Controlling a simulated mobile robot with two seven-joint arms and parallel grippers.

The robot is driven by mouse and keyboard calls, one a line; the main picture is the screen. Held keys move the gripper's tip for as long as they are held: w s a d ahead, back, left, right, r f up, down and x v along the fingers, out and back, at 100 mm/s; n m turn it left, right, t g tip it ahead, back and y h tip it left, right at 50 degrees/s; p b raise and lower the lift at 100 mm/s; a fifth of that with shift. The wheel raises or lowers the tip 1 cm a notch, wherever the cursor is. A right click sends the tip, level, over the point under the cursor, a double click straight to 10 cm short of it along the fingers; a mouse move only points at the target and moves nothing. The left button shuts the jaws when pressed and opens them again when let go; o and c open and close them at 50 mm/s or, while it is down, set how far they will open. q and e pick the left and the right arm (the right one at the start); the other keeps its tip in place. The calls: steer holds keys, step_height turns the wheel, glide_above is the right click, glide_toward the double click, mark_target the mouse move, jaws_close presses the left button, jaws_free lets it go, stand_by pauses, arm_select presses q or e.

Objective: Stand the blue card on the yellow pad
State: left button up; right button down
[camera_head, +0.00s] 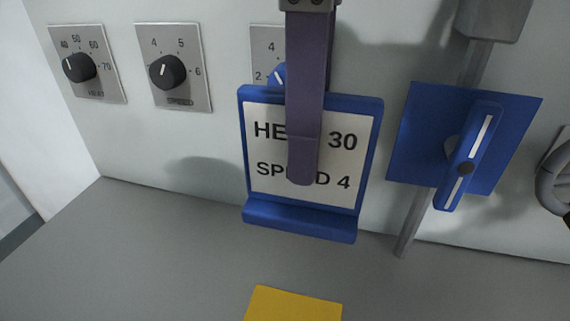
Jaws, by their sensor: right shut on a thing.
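The blue card (368,150) has a white face with partly covered text that shows "30" and "SPEED 4", and a thick blue foot along its bottom. It is upright, slightly tilted in the picture, in the middle of the head view. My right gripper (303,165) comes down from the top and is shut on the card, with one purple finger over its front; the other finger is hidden. The yellow pad (293,306) lies on the grey surface at the bottom edge, partly cut off. The card appears above and beyond the pad, apart from it. My left gripper is not in view.
A grey wall panel carries a heat knob (79,67), a speed knob (168,72) and a third dial (279,75) partly behind the card. A blue plate with a lever (468,160) is at the right by a grey post (410,235). The grey surface (130,260) is clear at left.

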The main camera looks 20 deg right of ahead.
steer(key=f+b, duration=0.1)
steer(key=f, duration=0.5)
steer(key=f+b, duration=0.2)
steer(key=f, duration=0.4)
steer(key=f+b, duration=0.1)
steer(key=f, duration=0.5)
steer(key=shift+a+f, duration=0.25)
steer(key=shift+f, duration=0.25)
steer(key=shift+f, duration=0.1)
steer(key=c, duration=0.9)
jaws_free()
